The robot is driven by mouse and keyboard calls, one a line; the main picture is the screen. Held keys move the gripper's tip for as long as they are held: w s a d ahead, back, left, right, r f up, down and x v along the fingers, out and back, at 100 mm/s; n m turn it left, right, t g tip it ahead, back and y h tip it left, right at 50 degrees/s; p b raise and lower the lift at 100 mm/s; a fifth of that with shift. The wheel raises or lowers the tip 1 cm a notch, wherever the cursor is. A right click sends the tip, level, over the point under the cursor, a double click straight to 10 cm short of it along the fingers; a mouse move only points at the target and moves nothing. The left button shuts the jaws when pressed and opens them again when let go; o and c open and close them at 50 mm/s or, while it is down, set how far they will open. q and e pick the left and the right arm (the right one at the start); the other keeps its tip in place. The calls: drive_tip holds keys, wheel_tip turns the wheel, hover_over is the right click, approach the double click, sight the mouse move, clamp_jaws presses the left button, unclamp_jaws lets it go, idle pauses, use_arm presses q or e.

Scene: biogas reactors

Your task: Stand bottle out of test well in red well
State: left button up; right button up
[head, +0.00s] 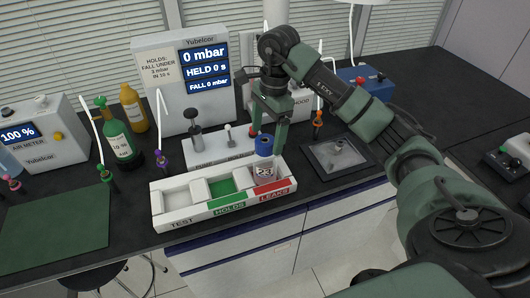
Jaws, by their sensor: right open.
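The bottle (264,171), clear with a blue cap and a label reading 23, stands upright in the red well, marked LEAKS, at the right end of the white tray (163,222). The test well (179,198) at the left end is empty. The green well (222,187), marked HOLDS, in the middle is empty too. My right gripper (267,141) is open, pointing down, with its fingertips around the height of the blue cap. I cannot tell whether a finger touches the cap. My left gripper is not in view.
A white gauge unit (184,92) reading 0 mbar stands behind the tray, with a white fixture (215,148) before it. A green bottle (117,136) and yellow bottle (133,107) stand left. A grey tray (337,157) lies right. A green mat (55,232) covers the left front.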

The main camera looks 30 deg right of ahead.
drive_tip(key=shift+d+r, duration=0.2)
drive_tip(key=shift+r, duration=1.45)
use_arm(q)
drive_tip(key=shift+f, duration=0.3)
